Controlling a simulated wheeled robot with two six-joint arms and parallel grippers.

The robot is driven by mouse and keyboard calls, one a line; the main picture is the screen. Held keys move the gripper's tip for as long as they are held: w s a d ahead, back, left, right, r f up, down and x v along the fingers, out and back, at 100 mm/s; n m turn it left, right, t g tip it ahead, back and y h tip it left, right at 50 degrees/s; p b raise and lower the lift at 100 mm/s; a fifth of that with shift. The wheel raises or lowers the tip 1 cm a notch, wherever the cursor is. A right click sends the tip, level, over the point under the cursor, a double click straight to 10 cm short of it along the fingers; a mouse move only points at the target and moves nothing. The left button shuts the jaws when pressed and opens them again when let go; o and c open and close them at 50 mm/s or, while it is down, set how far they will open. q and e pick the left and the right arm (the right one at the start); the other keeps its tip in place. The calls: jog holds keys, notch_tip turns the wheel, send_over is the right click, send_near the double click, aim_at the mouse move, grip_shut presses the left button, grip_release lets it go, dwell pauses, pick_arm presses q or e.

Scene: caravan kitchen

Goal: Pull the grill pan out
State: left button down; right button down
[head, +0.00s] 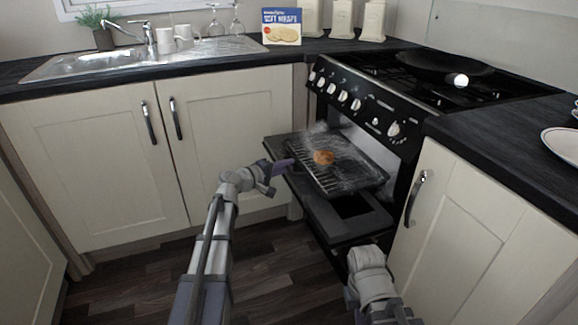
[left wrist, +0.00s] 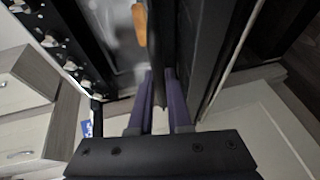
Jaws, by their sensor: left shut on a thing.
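The grill pan (head: 352,180) is a dark tray with a wire rack, sticking out of the open grill compartment under the cooker's knobs. A round orange-brown piece of food (head: 323,157) lies on it, and it also shows in the left wrist view (left wrist: 139,25). Greyish haze hangs around the pan. My left gripper (head: 284,166) is at the pan's left front edge, its purple fingers (left wrist: 159,98) shut on a dark edge of the pan. My right arm's wrist shows low in front of the cooker; its fingers are not visible.
The cooker's dark door (head: 345,222) is folded down below the pan. A cream cupboard (head: 470,215) stands close on the right, others on the left. A black frying pan (head: 445,67) sits on the hob. The floor in front is clear.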

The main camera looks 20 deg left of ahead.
pick_arm(q)
jog(key=c, duration=0.9)
grip_release()
jog(key=shift+o, duration=0.2)
jog(key=p+v, duration=0.1)
jog(key=v, duration=0.6)
jog(key=shift+s+a, duration=0.25)
jog(key=shift+s, duration=0.1)
